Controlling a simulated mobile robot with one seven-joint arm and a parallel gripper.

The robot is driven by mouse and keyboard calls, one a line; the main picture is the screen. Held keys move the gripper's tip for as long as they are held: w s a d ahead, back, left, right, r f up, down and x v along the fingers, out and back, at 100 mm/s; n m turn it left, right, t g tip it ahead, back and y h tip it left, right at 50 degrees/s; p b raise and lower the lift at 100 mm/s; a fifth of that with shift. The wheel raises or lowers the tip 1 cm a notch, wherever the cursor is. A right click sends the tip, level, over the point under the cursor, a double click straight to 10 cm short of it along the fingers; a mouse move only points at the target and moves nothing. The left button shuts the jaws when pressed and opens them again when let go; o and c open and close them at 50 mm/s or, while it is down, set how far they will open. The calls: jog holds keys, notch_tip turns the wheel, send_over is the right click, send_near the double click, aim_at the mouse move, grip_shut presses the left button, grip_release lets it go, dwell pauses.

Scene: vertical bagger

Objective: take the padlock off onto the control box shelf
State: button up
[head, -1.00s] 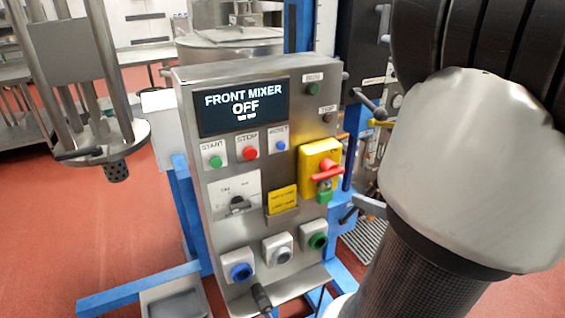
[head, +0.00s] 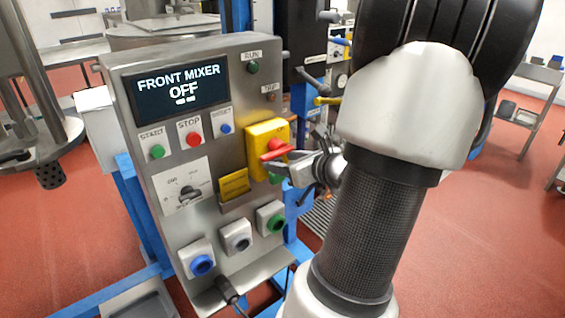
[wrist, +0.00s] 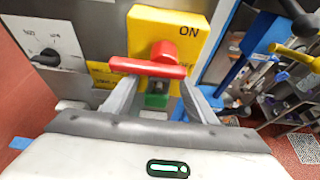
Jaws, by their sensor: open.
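The green padlock (wrist: 156,100) hangs under the red handle (wrist: 148,68) of the yellow switch (wrist: 185,25) in the wrist view. In the head view only a sliver of the padlock (head: 275,178) shows behind my fingers. My gripper (wrist: 157,100) is open, with one finger on each side of the padlock; I cannot tell whether either touches it. In the head view my gripper (head: 280,170) reaches the switch from the right. The control box (head: 200,150) has a narrow metal shelf (head: 272,262) along its bottom edge.
A black-ended lead (head: 228,290) stands at the shelf's front. Blue, white and green knobs sit just above the shelf. Valves and a yellow lever (head: 327,101) stand behind my gripper. Red floor is open at right.

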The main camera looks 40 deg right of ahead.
jog(key=shift+w, duration=0.1)
jog(key=c, duration=1.2)
jog(key=shift+r, duration=0.2)
jog(key=shift+s+a+p, duration=0.15)
jog(key=shift+s+p, duration=0.2)
jog(key=shift+s, duration=1.1)
jog(key=shift+s+a+p, duration=0.15)
jog(key=shift+s+p, duration=0.15)
jog(key=shift+s, duration=1.1)
